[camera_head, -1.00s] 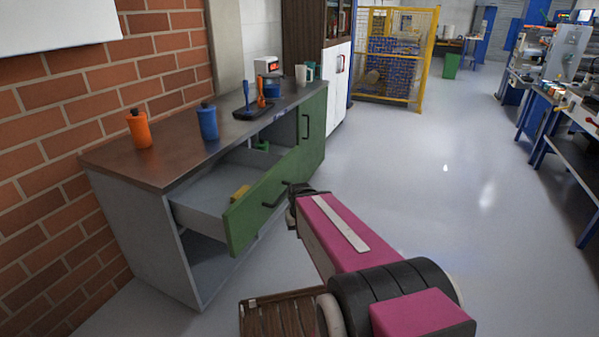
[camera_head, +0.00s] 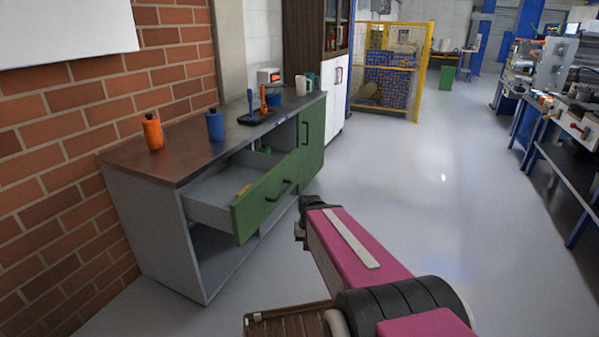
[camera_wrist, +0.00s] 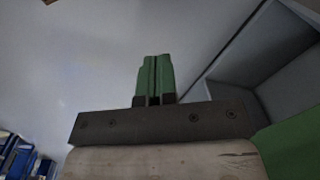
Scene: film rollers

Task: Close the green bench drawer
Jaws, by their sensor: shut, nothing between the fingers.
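The green bench drawer (camera_head: 262,203) stands pulled out from the bench, with its dark handle (camera_head: 278,191) on the front. A green panel (camera_wrist: 292,150) shows at lower right and grey bench parts (camera_wrist: 265,50) at upper right.
The bench top (camera_head: 185,150) carries an orange bottle (camera_head: 152,131), a blue bottle (camera_head: 215,125), a tool stand and mugs. A green door (camera_head: 311,133) is beyond the drawer. A brick wall is at left. The floor (camera_head: 430,190) to the right is clear.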

